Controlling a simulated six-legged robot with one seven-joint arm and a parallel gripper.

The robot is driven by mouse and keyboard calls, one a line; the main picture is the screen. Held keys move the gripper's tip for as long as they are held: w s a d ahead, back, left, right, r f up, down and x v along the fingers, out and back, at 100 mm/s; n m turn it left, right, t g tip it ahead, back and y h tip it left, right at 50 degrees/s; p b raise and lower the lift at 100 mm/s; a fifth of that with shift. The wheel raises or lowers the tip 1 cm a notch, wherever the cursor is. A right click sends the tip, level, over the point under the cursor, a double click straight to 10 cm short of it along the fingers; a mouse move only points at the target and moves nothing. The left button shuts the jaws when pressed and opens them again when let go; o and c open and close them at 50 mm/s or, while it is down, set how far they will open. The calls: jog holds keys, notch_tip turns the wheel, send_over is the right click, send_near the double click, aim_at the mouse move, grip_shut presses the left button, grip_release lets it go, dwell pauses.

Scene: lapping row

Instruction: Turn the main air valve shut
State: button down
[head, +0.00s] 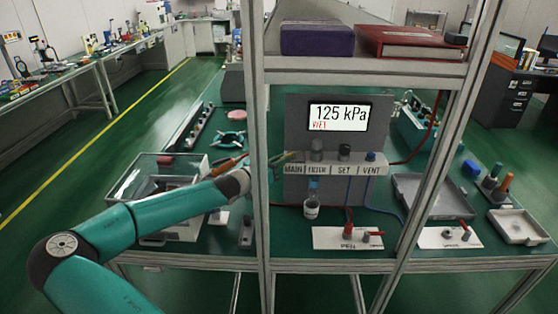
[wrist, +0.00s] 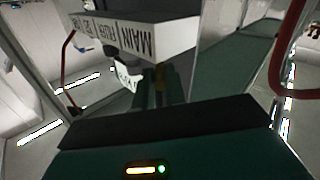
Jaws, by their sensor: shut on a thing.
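The grey regulator panel (head: 325,130) stands behind the frame's left post, its display reading 125 kPa with red letters below. Its label strip (head: 335,169) reads MAIN, FILTER, SET, VENT from left to right. My gripper (head: 280,158) reaches behind the post to the MAIN end. In the wrist view my gripper (wrist: 160,88) has its dark fingers close together beside the MAIN label (wrist: 130,40), shut around a narrow yellowish piece, seemingly the main air valve's handle (wrist: 161,90). The valve is mostly hidden by the fingers and post, so its angle cannot be told.
The frame's left post (head: 256,140) stands right beside my forearm. A shelf above holds a purple case (head: 317,39) and a red binder (head: 410,42). A clear-lidded box (head: 160,180) stands under my forearm. A small cup (head: 311,208) hangs below the panel.

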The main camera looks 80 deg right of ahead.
dwell(0.3)
jog(key=c, duration=1.5)
grip_release()
jog(key=shift+o, duration=0.2)
jog(key=shift+d, duration=0.15)
